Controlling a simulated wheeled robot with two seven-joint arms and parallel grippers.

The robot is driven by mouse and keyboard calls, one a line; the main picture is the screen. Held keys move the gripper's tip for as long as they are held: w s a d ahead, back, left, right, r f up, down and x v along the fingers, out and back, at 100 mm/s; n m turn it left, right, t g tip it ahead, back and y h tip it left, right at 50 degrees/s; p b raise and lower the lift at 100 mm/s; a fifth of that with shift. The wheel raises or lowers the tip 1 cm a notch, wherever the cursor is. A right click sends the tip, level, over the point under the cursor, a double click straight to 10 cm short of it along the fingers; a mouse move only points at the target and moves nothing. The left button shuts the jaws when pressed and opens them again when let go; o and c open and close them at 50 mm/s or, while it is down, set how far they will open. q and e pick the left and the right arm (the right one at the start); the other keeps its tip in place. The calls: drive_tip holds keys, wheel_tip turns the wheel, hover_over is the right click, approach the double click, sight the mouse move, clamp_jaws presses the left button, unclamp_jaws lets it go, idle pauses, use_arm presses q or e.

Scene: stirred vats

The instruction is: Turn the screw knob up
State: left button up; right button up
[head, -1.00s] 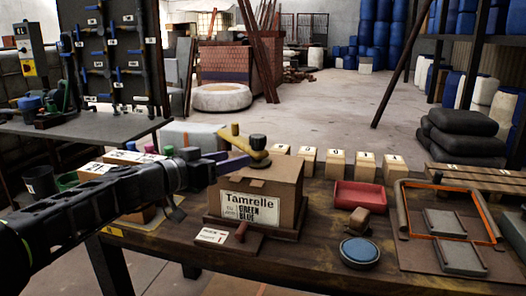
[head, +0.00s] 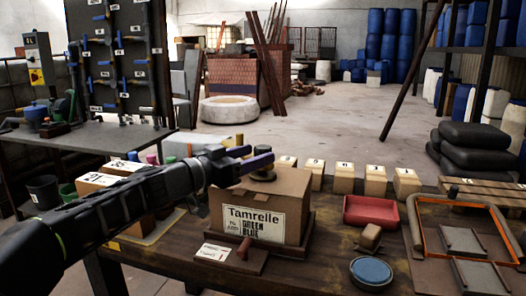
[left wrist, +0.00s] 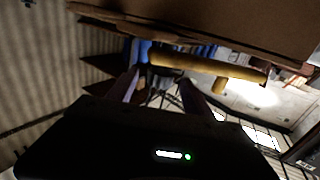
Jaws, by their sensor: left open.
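A brown box labelled "Tamrelle" (head: 262,218) stands on the wooden bench. A dark round piece (head: 262,176) sits on its top. A yellow bar-shaped handle, which looks like the screw knob, is mostly hidden behind my left gripper; a small yellow part (head: 239,140) shows above the fingers. In the left wrist view the yellow bar (left wrist: 205,67) lies across, just beyond the fingertips, with a short peg on it. My left gripper (head: 257,157) is open over the box top, its purple fingers apart. I cannot tell whether they touch the bar. My right gripper is not in view.
Right of the box are a red tray (head: 372,211), a small brown block (head: 370,236), a blue round pad (head: 371,271) and an orange-edged frame (head: 423,235). Several numbered wooden blocks (head: 344,178) stand behind. A small sign (head: 216,252) lies in front of the box.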

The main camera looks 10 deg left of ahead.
sight(256, 154)
use_arm(q)
drive_tip(key=shift+x, duration=1.65)
drive_tip(key=shift+c, duration=0.2)
clamp_jaws()
